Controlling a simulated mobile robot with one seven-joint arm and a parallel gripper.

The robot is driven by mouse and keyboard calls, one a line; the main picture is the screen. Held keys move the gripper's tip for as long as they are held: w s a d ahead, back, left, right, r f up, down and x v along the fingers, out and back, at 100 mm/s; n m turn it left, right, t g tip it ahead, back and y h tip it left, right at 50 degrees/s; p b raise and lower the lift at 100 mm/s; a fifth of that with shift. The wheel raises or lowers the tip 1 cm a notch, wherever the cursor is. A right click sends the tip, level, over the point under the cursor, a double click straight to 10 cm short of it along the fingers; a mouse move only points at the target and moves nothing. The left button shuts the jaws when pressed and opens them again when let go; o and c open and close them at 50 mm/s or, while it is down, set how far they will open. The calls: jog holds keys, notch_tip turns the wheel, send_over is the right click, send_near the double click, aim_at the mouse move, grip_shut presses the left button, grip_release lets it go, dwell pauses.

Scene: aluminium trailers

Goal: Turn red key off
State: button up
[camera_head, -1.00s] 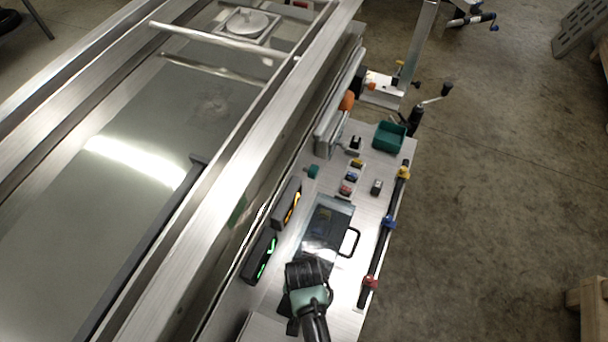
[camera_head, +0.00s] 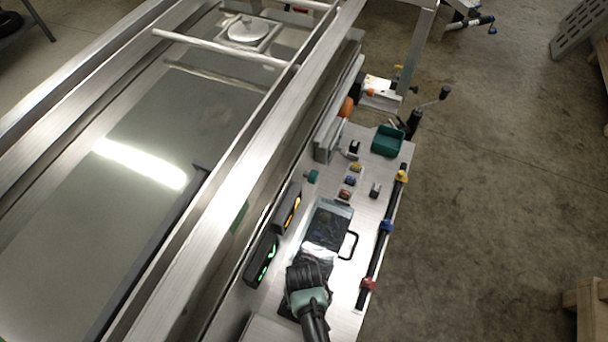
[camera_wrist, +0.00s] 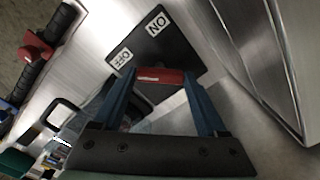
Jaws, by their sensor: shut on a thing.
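The red key (camera_wrist: 161,76) shows in the wrist view as a short red bar between the tips of my gripper's two blue fingers. My gripper (camera_wrist: 160,80) is shut on it. The key sits at a black plate (camera_wrist: 169,46) with a white ON label (camera_wrist: 157,23) and a white OFF label (camera_wrist: 121,58). The bar lies nearer the OFF label than the ON label in the picture. In the head view my gripper (camera_head: 307,272) is over the near end of the metal panel and hides the key.
A clear-covered box with a black handle (camera_head: 350,245) stands just beyond my gripper. Dark display units (camera_head: 262,262) line the panel's left side. A black rail (camera_head: 376,255) with red, blue and yellow clamps runs along its right edge. A green bin (camera_head: 387,140) is farther off.

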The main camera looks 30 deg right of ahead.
dwell(0.5)
jog(key=o, duration=1.3)
jog(key=shift+r, duration=0.1)
notch_tip(320, 180, up, 13)
jog(key=shift+p, duration=0.35)
jog(key=shift+s, duration=0.1)
